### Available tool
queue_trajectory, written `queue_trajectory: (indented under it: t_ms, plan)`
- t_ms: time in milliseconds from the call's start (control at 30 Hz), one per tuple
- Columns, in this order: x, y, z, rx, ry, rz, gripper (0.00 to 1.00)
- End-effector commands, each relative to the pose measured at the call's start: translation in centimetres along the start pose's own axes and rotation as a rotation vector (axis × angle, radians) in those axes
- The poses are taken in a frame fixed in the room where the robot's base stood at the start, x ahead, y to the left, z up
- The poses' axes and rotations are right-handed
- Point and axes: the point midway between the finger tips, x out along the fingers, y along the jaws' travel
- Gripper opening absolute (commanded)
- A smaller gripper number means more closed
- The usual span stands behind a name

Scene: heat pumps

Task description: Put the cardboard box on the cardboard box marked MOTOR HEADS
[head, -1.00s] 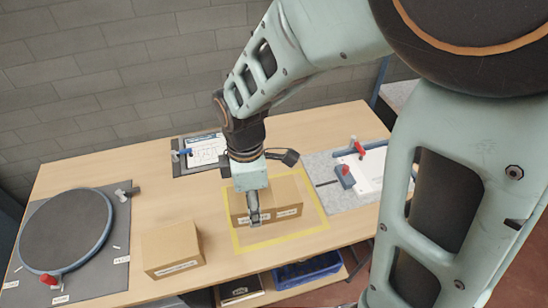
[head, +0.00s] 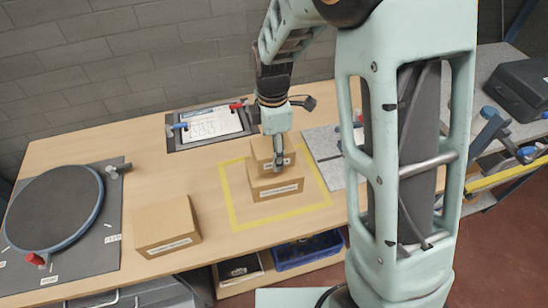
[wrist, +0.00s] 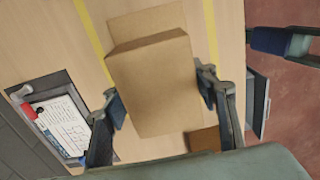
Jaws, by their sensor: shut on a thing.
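A small brown cardboard box (head: 262,152) is between the fingers of my gripper (head: 278,163), which is shut on it. In the wrist view the held box (wrist: 155,90) fills the space between both fingers. Another cardboard box (head: 275,187) stands inside the yellow tape square, directly below the held box in the head view. I cannot tell whether the two touch. A third cardboard box (head: 167,226) stands on the table to the left, outside the tape. The boxes carry white labels, too small to read, so I cannot tell which says MOTOR HEADS.
A round dark turntable (head: 54,208) lies at the table's left. A clipboard with a sheet (head: 209,125) lies at the back. A grey plate (head: 322,145) is right of the tape square. A blue bin (head: 306,252) sits on the shelf below.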

Motion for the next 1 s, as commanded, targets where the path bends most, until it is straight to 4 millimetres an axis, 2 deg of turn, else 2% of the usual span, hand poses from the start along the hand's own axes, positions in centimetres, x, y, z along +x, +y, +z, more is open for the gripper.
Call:
queue_trajectory:
  t_ms: [133,333,767,800,900,1000]
  plan:
    - [1.5,0.7,0.7,0.002,-0.001,-0.001,0.26]
    - [4.0,0.6,0.5,0.001,0.0,-0.001,0.26]
    - [4.4,0.6,0.5,0.002,0.0,0.0,0.26]
    - [4.3,0.6,0.5,0.001,0.0,0.0,0.58]
    - [4.2,0.6,0.5,0.001,0.0,0.0,0.69]
    - [4.2,0.6,0.5,0.001,0.0,0.0,0.71]
